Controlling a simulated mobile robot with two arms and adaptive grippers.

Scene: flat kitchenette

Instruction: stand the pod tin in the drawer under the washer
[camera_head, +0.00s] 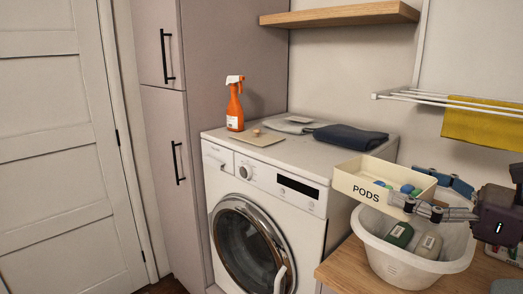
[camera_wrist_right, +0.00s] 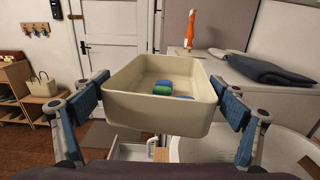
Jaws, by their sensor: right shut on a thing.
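The pod tin (camera_head: 354,187) is a cream open box marked PODS, with several blue and green pods inside. My right gripper (camera_head: 428,196) is shut on it, with fingers at two opposite sides. The tin is held roughly level above the white basket, right of the washer (camera_head: 270,177). In the right wrist view, the tin (camera_wrist_right: 158,112) fills the middle between the blue finger pads. Below it, a white open drawer-like box (camera_wrist_right: 126,146) shows low down, partly hidden by the tin. The washer's bottom is cut off in the head view. My left gripper is not in view.
The white basket (camera_head: 411,269) holds bottles and stands on a wooden top (camera_head: 340,264). On the washer are an orange spray bottle (camera_head: 235,105), a board (camera_head: 259,138) and a dark folded cloth (camera_head: 349,137). A tall cupboard (camera_head: 163,120) stands left of the washer.

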